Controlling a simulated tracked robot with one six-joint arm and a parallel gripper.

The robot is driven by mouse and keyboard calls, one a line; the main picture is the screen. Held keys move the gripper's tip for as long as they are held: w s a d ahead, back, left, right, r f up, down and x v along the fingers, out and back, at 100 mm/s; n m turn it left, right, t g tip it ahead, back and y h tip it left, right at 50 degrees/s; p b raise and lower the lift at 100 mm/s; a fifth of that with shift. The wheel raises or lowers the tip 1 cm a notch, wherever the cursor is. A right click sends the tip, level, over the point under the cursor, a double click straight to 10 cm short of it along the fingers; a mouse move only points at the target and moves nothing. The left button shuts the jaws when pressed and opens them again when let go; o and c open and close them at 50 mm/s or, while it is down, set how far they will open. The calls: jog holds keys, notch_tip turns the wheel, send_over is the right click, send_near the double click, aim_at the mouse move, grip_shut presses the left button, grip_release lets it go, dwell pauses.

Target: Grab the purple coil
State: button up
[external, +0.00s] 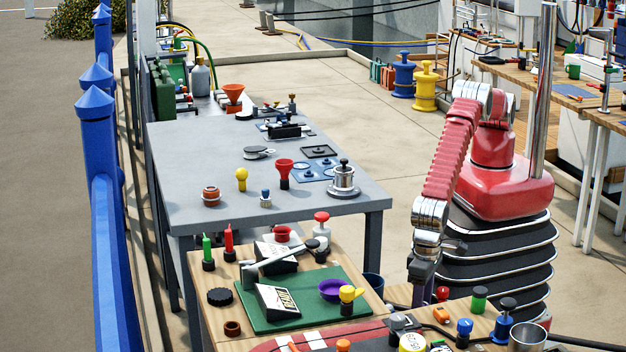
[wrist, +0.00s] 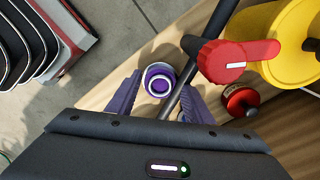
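The purple coil (wrist: 158,80), a round purple piece with a white ring on its top, shows in the wrist view at the near edge of a wooden top. My gripper (wrist: 157,86) has its two purple fingers spread to either side of the coil, with space visible around it; I cannot tell how far above it they are. In the external view my gripper (external: 422,286) points down beside the wooden table, and the coil cannot be made out there. A separate purple dish (external: 333,289) sits on the green mat.
A black rod crosses close to the right finger, by a red-handled part (wrist: 236,61). A red knob (wrist: 240,100) and a large yellow round object (wrist: 285,40) lie to the right. Bare floor (wrist: 110,45) shows left of the wooden top (wrist: 185,30).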

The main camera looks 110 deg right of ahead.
jog(key=c, duration=0.7)
jog(key=shift+r, duration=0.1)
notch_tip(320, 180, up, 10)
jog(key=shift+f, duration=0.1)
